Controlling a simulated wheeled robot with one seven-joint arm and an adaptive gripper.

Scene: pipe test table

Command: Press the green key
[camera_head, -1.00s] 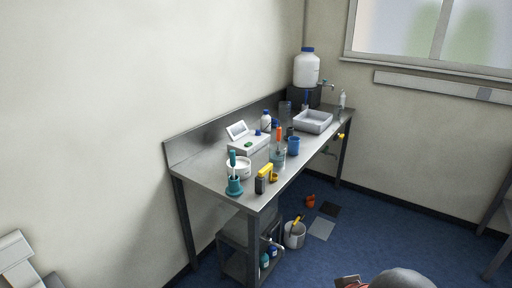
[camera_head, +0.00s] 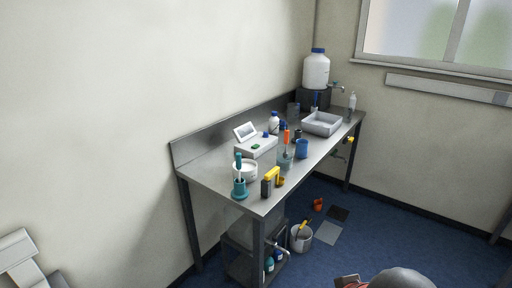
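The green key (camera_head: 256,147) is a small green patch on top of a white instrument box (camera_head: 262,152). The box has a tilted screen (camera_head: 245,131) and stands on the steel table (camera_head: 210,176) against the left wall. A small blue part (camera_head: 265,134) also shows on the box. A rounded grey part with orange at its left, at the bottom edge, looks like part of my own body. My gripper cannot be made out in this view.
Around the box stand a white bowl (camera_head: 245,170), a teal holder (camera_head: 240,189), a beaker (camera_head: 285,161), a blue cup (camera_head: 302,149) and a yellow-topped dark item (camera_head: 268,184). A grey basin (camera_head: 322,123) is farther back. A bucket (camera_head: 301,238) stands on the blue floor, open at right.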

